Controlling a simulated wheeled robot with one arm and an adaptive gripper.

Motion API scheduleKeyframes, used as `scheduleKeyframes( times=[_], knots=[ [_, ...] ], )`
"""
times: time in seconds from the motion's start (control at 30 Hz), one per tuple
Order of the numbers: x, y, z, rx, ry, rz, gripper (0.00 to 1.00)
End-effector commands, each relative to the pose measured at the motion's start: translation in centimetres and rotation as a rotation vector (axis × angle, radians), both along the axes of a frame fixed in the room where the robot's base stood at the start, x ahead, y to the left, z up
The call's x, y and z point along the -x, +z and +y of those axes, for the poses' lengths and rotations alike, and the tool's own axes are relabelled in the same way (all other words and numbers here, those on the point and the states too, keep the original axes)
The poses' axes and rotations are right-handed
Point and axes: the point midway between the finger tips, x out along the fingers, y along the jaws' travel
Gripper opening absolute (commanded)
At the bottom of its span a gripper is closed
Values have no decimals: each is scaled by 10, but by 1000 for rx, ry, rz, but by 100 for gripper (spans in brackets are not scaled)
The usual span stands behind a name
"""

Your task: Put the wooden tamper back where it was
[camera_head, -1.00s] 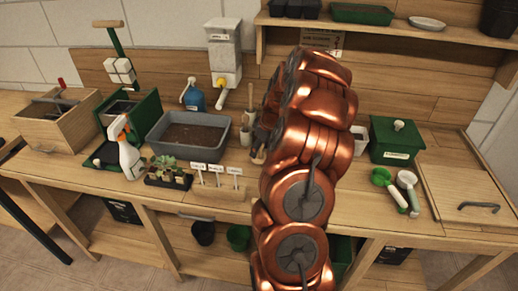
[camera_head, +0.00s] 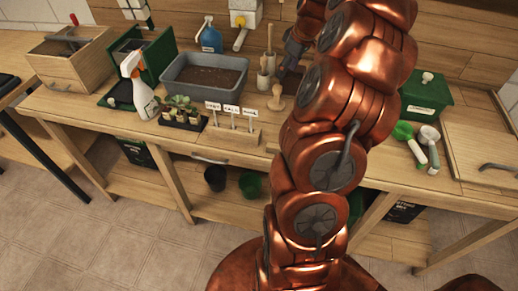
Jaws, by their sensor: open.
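A small wooden tamper (camera_head: 276,99) with a round base and a narrower upright handle stands on the bench top, right of the grey soil tub and just behind the label holder. My gripper (camera_head: 288,60) is a dark shape at the end of my copper arm, behind and above the tamper and apart from it. It is open, and I see nothing held in it. My arm covers the bench just right of the tamper, and the fingertips are small and partly unclear.
Pale pots with a wooden-handled tool (camera_head: 270,40) stand close left of my gripper. The soil tub (camera_head: 168,86), label holder (camera_head: 232,136), seedling tray (camera_head: 183,122) and spray bottle (camera_head: 136,85) are left. A green box (camera_head: 425,96) and scoops (camera_head: 429,145) are right.

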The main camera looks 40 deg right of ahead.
Motion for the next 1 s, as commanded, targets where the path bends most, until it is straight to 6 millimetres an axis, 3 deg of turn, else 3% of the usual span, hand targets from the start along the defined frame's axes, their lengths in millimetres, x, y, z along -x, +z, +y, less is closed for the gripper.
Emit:
scheduleKeyframes(
  times=[0.17,0.33,0.47,0.7,0.8,1.0],
  knots=[
    [-8,11,56,-27,31,23,59],
    [-1,27,147,-56,63,80,59],
    [20,32,211,-69,69,138,59],
    [83,31,302,-55,45,252,59],
    [116,27,329,-40,19,297,59],
    [188,12,365,4,-60,383,59]
  ],
)
